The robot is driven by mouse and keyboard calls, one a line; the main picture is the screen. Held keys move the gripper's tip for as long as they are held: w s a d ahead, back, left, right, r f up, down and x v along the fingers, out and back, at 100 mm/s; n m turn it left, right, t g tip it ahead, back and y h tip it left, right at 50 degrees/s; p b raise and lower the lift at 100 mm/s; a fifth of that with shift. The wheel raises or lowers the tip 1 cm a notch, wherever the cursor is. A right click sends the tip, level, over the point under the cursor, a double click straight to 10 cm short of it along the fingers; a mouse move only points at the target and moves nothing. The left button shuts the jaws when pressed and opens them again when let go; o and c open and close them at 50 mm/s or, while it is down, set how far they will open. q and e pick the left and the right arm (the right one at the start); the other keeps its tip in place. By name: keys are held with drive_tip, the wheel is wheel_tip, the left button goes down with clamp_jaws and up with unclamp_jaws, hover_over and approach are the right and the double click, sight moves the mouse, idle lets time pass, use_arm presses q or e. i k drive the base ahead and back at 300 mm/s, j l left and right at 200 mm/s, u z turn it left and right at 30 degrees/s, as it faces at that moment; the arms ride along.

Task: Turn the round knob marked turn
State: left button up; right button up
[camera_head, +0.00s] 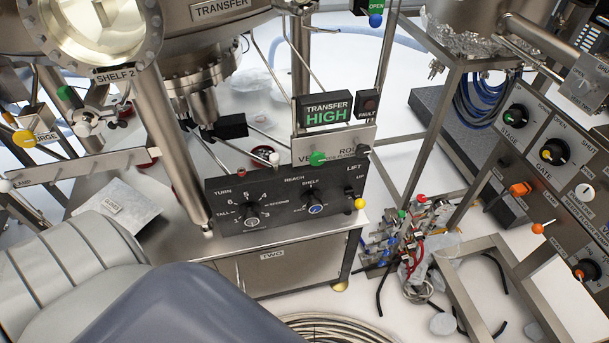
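The round knob marked TURN (251,220) is black with a pale centre. It sits at the left of a dark control panel (284,231), with the word TURN above it and numbers around it. A second round knob with a blue centre (315,208) sits to its right, near the words REACH and SHELF. Nothing covers or touches the TURN knob. Neither of my grippers shows; only large grey and dark blue-grey parts, which seem to be my own arm, fill the lower left.
The panel stands on a metal cabinet labelled TWO (275,262). A lit sign reading TRANSFER HIGH (325,115) stands behind it. A yellow-tipped lever (360,204) is at the panel's right end. Steel columns rise close behind the panel. Coiled hose (325,328) lies on the floor in front.

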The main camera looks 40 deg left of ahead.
sight(249, 211)
drive_tip(key=u, duration=1.55)
